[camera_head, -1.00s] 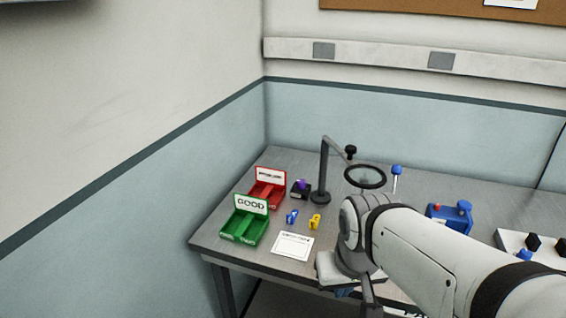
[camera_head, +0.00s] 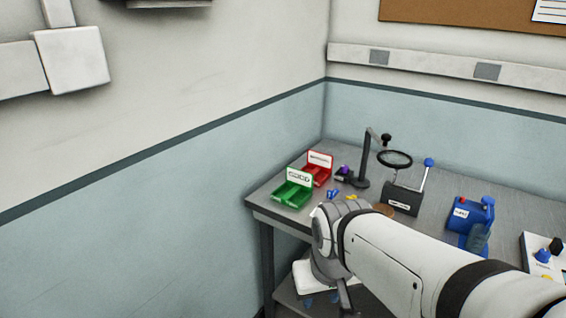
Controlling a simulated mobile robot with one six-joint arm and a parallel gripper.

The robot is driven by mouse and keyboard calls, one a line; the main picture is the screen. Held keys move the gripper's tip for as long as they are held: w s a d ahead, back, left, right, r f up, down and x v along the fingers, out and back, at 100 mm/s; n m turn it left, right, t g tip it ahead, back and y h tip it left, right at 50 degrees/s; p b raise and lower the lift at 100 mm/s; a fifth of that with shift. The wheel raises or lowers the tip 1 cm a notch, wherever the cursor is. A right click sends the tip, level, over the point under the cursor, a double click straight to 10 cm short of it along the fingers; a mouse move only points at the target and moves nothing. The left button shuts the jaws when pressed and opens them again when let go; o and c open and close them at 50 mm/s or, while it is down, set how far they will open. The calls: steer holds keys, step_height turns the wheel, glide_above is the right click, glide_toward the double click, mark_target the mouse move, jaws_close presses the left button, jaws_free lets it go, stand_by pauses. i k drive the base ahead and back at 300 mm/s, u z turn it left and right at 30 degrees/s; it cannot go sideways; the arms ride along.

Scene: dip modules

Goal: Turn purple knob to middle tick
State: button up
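A purple knob (camera_head: 345,169) sits on a small dark box at the back left of the workbench, beside the lamp's foot. It is small in the head view, and its ticks and pointer cannot be read. Another device on the right, a white panel (camera_head: 541,262), carries a blue knob and a black knob. My gripper (camera_head: 322,301) hangs at the end of my arm, in front of the bench's front edge and well apart from the purple knob. Its two blue fingertips show apart with nothing between them.
A green bin (camera_head: 293,190) and a red bin (camera_head: 318,167) stand at the bench's left end. A magnifier lamp (camera_head: 366,160), a dark lever box (camera_head: 402,200) and a blue device (camera_head: 468,218) stand on the bench. My arm hides part of the bench front.

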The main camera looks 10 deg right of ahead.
mark_target(344, 169)
steer(key=u, duration=0.55)
steer(key=k, duration=0.9)
steer(key=u, duration=0.35)
steer(key=i, duration=0.95)
steer(key=z, duration=1.25)
steer(key=i, duration=1.25)
steer(key=z, duration=0.55)
